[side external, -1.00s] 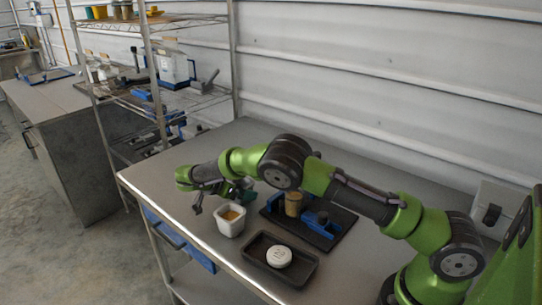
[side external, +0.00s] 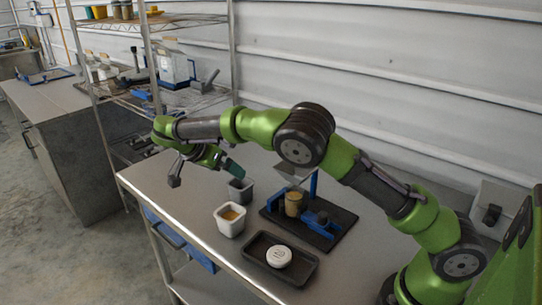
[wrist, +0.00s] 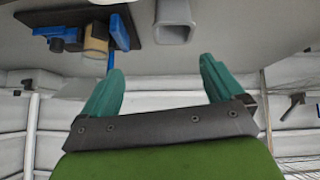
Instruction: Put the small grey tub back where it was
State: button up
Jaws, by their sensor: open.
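The small grey tub (side external: 240,190) stands upright on the steel table, just behind a white tub with brown contents (side external: 230,220). It also shows in the wrist view (wrist: 174,32), at the top edge, partly cut off. My gripper (side external: 234,166) is above the grey tub and apart from it. In the wrist view my gripper (wrist: 158,80) has its two green fingers spread with nothing between them.
A black board (side external: 325,237) holds a blue stand (side external: 314,184) with a tan cylinder (side external: 293,204). A black tray (side external: 305,275) with a white round puck (side external: 279,257) lies in front. A wire shelf (side external: 195,88) stands behind the table. The left end of the table is clear.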

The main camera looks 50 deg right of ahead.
jog(key=s+d+r+n+t+y, duration=0.25)
jog(key=s+r+n+y, duration=0.4)
jog(key=s+r, duration=0.5)
jog(key=s+a+n+t+y, duration=0.1)
jog(key=s+n+t+y, duration=0.1)
jog(key=s, duration=0.7)
jog(key=s+a+n+t+y, duration=0.1)
jog(key=s+a+n+t, duration=0.1)
jog(key=s, duration=0.7)
jog(key=shift+f+n+t+y, duration=0.35)
jog(key=shift+n+t, duration=0.2)
jog(key=shift+n, duration=0.5)
